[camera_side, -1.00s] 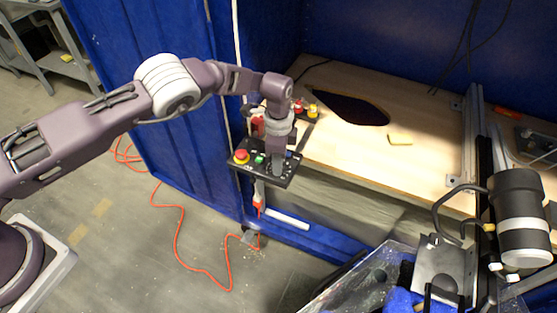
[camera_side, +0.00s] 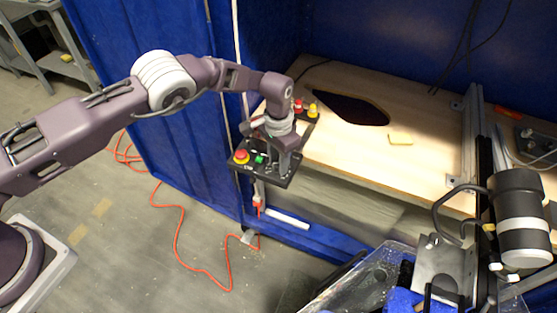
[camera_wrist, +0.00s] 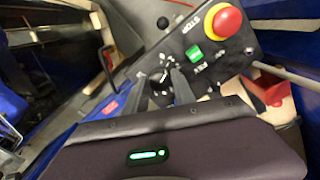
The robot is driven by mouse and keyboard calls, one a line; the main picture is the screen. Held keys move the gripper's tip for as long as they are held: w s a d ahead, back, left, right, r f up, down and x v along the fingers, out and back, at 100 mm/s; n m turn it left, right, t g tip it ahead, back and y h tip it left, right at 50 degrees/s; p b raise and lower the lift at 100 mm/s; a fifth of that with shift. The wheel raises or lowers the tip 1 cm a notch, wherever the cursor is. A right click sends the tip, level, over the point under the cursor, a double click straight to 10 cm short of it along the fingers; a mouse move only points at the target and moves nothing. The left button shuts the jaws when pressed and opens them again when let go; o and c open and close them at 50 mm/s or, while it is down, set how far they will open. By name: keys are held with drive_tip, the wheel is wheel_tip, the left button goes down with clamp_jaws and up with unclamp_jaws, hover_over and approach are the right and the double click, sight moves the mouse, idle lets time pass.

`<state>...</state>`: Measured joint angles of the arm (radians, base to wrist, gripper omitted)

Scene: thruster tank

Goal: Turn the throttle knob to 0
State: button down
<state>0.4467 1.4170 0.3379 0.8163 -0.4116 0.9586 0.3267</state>
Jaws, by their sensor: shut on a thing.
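The black control panel (camera_side: 247,169) sits at the front left corner of the wooden bench and also shows in the wrist view (camera_wrist: 225,57). My gripper (camera_side: 282,170) points down onto the panel's right part. In the wrist view my gripper's (camera_wrist: 157,79) two grey fingers stand either side of the dark throttle knob (camera_wrist: 158,76) and are shut on it. White markings show around the knob. Its exact setting cannot be read, as the fingers cover part of the dial. In the side view the knob is hidden behind the fingers.
A red stop button (camera_side: 241,156) on a yellow base and a green switch (camera_side: 260,159) sit left of my gripper on the panel. Red (camera_side: 298,106) and yellow (camera_side: 312,110) buttons stand behind. The bench (camera_side: 430,180) has a dark cutout; a blue wall rises behind.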

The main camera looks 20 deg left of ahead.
drive_tip(key=n, duration=0.5)
drive_tip(key=shift+n, duration=0.3)
idle(0.5)
drive_tip(key=c, duration=1)
unclamp_jaws()
drive_tip(key=shift+c, duration=0.2)
wheel_tip(320, 180, up, 7)
drive_tip(key=shift+r, duration=0.1)
